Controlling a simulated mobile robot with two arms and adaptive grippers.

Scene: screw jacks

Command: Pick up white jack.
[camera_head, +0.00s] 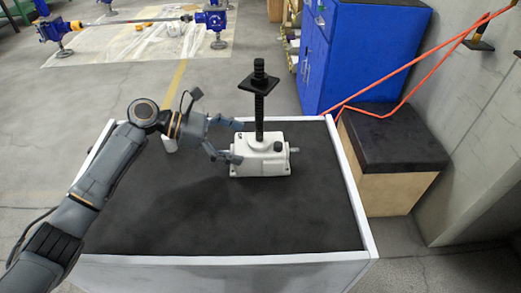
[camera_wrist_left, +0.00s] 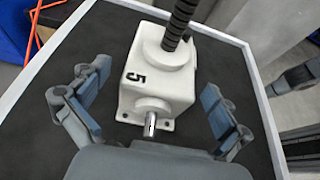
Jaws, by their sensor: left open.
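The white jack (camera_head: 262,155) stands upright on the dark table top, with a black threaded screw (camera_head: 259,110) and a square black plate (camera_head: 259,84) on it. My left gripper (camera_head: 238,141) is open at the jack's left side, its fingertips close to the housing. In the left wrist view the white jack (camera_wrist_left: 160,75), marked with a 5, lies ahead between the spread fingers of the left gripper (camera_wrist_left: 155,90). A short metal shaft (camera_wrist_left: 150,125) points toward the palm. Gaps show on both sides of the housing. My right gripper is not in view.
The table (camera_head: 290,225) has a raised white rim. A small white object (camera_head: 169,145) is partly hidden by my left arm. A blue cabinet (camera_head: 365,50), a dark-topped wooden box (camera_head: 390,165) and an orange cord (camera_head: 420,65) lie beyond the table. The front of the table top is clear.

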